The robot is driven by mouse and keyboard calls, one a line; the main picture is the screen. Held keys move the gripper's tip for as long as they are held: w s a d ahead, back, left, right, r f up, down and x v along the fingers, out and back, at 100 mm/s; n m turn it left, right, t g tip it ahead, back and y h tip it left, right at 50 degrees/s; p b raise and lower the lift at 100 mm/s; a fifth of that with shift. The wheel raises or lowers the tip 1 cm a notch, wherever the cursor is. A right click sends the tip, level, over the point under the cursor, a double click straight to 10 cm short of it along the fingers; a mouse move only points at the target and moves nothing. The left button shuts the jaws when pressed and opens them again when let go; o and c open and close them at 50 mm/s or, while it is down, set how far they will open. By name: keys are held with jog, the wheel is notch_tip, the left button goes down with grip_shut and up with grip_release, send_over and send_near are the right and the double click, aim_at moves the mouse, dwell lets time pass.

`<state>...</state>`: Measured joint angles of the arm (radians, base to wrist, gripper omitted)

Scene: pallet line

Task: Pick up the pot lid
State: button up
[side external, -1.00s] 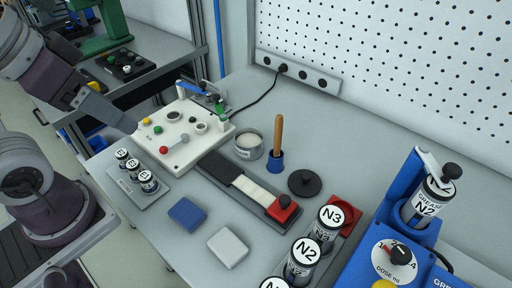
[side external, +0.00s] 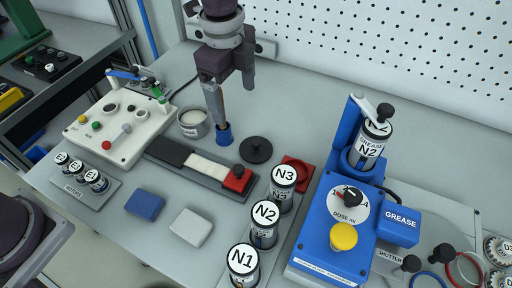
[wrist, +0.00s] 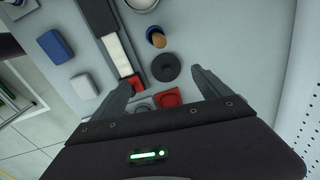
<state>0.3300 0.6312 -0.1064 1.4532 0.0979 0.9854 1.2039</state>
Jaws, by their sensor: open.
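The pot lid (side external: 256,149) is a flat black disc with a small knob on top, lying on the grey bench. In the wrist view the pot lid (wrist: 165,67) lies just past the fingertips, between their lines. My gripper (side external: 232,97) points down above the bench, behind the lid and over the brush area in the side view. In the wrist view my gripper (wrist: 163,84) has its fingers spread with nothing between them. The open round pot (side external: 193,123) with pale contents stands left of the brush.
A wooden-handled brush stands in a blue holder (side external: 224,134) close to my gripper. A dark strip fixture with a red block (side external: 237,179) lies beside the lid. Labelled canisters (side external: 265,222) and a blue grease dispenser (side external: 335,235) stand to the right. A white button panel (side external: 120,126) is at left.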

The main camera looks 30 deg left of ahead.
aim_at(256, 141)
jog(key=d+f+m, duration=0.1)
jog(key=f, duration=0.1)
jog(key=w+d+f+m, duration=0.1)
jog(key=d+f, duration=0.1)
jog(key=f, duration=0.1)
jog(key=d+f+m+g, duration=0.1)
jog(key=f, duration=0.2)
jog(key=shift+w+d+f, duration=0.15)
jog(key=shift+w, duration=0.05)
jog(key=f, duration=0.6)
jog(key=shift+w+f, duration=0.25)
jog(key=shift+f, duration=0.05)
jog(key=c, duration=1.1)
